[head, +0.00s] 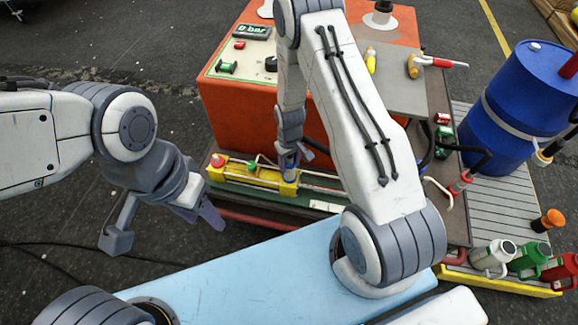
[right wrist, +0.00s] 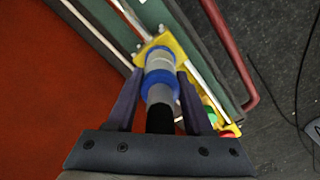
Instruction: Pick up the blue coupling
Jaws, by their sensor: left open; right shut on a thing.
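The blue coupling (right wrist: 160,78) has blue bands and a grey body, with a black hose end toward my wrist. It lies between the two dark fingers of my right gripper (right wrist: 159,88), which is shut on it. In the head view my right gripper (head: 288,158) is low beside the orange cabinet, above the yellow rail, and the coupling is mostly hidden there. The coupling's far end overlaps a yellow bracket (right wrist: 170,42); I cannot tell if they touch. My left gripper (head: 208,216) is open and empty, over the ground at left.
The orange cabinet (head: 235,110) stands behind the right gripper. A yellow rail (head: 240,178) with red and green knobs runs along its foot. A blue drum (head: 515,110) stands at right, with several coloured jugs (head: 490,258) in front.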

